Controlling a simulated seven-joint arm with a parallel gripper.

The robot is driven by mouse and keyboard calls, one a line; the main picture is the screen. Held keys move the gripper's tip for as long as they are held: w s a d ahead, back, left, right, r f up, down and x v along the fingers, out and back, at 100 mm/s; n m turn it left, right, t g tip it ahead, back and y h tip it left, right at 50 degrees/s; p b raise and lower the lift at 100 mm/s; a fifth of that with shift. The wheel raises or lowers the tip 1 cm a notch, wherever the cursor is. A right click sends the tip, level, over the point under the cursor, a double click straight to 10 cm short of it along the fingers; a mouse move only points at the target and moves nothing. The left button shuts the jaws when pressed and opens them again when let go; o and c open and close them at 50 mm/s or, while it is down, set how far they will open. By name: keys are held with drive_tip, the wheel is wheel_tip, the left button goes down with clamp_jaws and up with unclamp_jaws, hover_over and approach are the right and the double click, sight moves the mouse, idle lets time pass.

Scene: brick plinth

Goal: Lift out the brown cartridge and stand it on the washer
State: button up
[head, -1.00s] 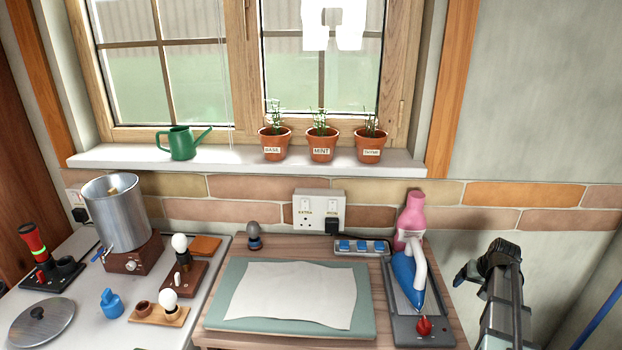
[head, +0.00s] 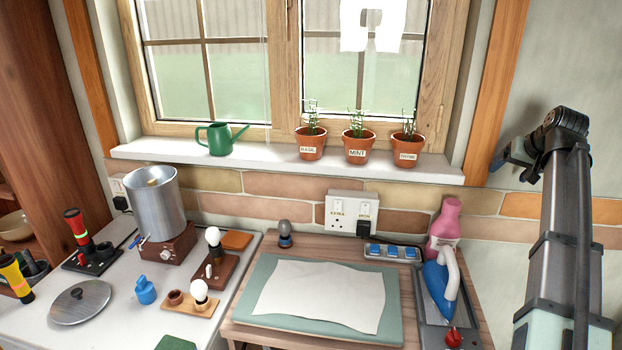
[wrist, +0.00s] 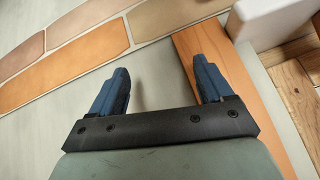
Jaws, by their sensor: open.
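I cannot pick out a brown cartridge or a washer with certainty in either view. A small brown cup-like piece (head: 175,297) stands on a wooden board beside a white bulb. Something tan shows at the mouth of the metal drum (head: 154,203), too small to name. My gripper (wrist: 150,88) is open and empty in the wrist view, its two blue fingers apart before the brick band and pale wall. In the head view my arm rises at the right, and I cannot make out the fingertips there.
The left worktop holds a lid (head: 80,302), a blue weight-like piece (head: 146,290) and a red torch (head: 76,225). A paper-covered board (head: 388,335) and an iron (head: 438,285) are to its right. Plant pots (head: 356,146) line the sill. A wooden post (wrist: 240,85) is near my fingers.

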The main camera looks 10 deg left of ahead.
drive_tip(key=a+r+n+t+y, duration=0.1)
drive_tip(key=a+r, duration=0.4)
drive_tip(key=r, duration=0.3)
drive_tip(key=a+r+n, duration=0.1)
drive_tip(key=a+r, duration=0.3)
drive_tip(key=r, duration=0.4)
drive_tip(key=w+a+n+g+y, duration=0.1)
drive_tip(key=w+a+n+y, duration=0.15)
drive_tip(key=a, duration=1.55)
drive_tip(key=n+g+h, duration=0.3)
drive_tip(key=n+g, duration=0.5)
drive_tip(key=n, duration=0.8)
hover_over(152, 180)
drive_tip(key=d, duration=0.2)
wheel_tip(152, 180, down, 11)
drive_tip(key=shift+m, duration=0.25)
drive_tip(key=f, duration=0.2)
drive_tip(key=a+f, duration=0.1)
drive_tip(key=f, duration=0.5)
drive_tip(key=shift+w+a+f, duration=0.2)
drive_tip(key=shift+s+a+f, duration=0.15)
drive_tip(key=shift+a+f, duration=0.05)
drive_tip(key=shift+f, duration=1.1)
drive_tip(key=shift+s+a+f, duration=0.15)
drive_tip(key=shift+f, duration=1.1)
